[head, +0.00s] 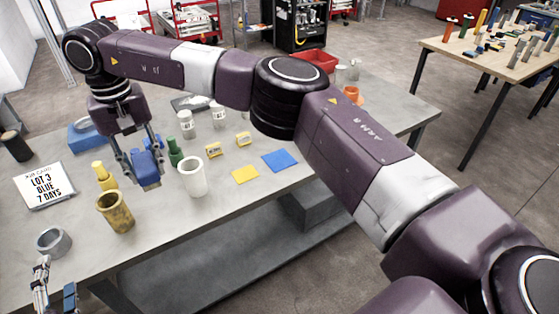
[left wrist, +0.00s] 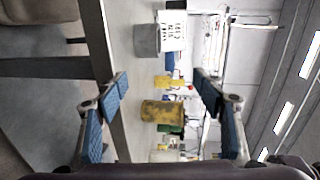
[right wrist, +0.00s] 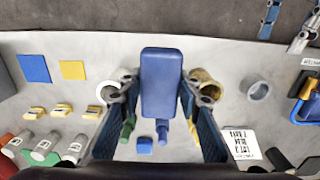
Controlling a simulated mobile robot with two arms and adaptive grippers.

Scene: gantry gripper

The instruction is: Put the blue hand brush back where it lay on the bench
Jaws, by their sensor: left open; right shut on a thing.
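The blue hand brush (head: 147,170) is held in my right gripper (head: 138,163), above the left part of the grey bench (head: 240,205). In the right wrist view, the brush (right wrist: 161,80) shows as a long blue block between the two fingers. Whether it touches the bench is unclear. My left gripper (head: 54,290) is at the bench's front left edge, near a grey ring-shaped cup (head: 54,241). In the left wrist view, its fingers (left wrist: 163,92) are apart with nothing between them.
Close around the brush stand a yellow bottle (head: 104,176), a yellow-brown pot (head: 115,211), a green bottle (head: 175,151) and a white cup (head: 192,177). A yellow square (head: 245,175) and blue square (head: 280,160) lie flat to the right. A sign (head: 44,185) stands left.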

